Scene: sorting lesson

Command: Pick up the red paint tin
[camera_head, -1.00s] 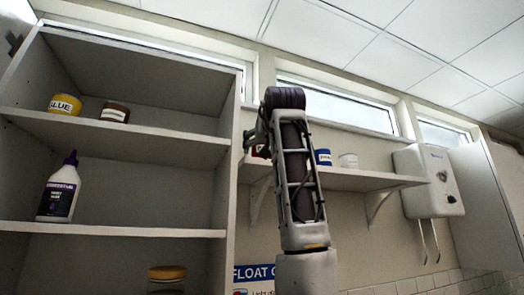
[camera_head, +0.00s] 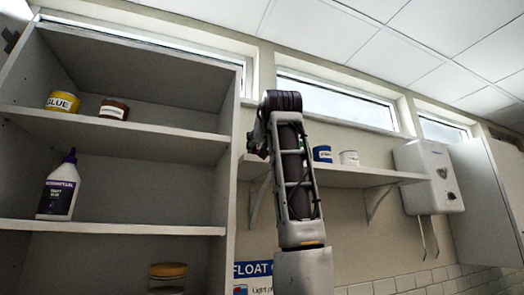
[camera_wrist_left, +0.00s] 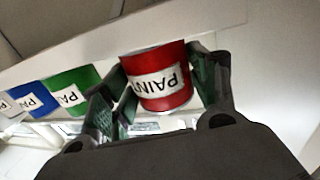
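The red paint tin (camera_wrist_left: 160,80), with a white PAINT label, sits between the two fingers of my left gripper (camera_wrist_left: 160,92) in the left wrist view. The fingers press on both its sides, and the picture is upside down there. The tin's base overlaps the shelf edge in that view; I cannot tell how far it is from the shelf. In the head view my left gripper (camera_head: 258,143) is partly hidden by my arm at the wall shelf's left end, and I cannot make out the red tin. My right gripper is not in view.
On the wall shelf (camera_head: 365,178) stand a blue tin (camera_head: 322,154), a white tin (camera_head: 349,158) and a green tin (camera_wrist_left: 72,92). An open cabinet (camera_head: 120,135) at left holds a glue pot (camera_head: 62,102), a brown pot (camera_head: 114,110) and a white bottle (camera_head: 59,190).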

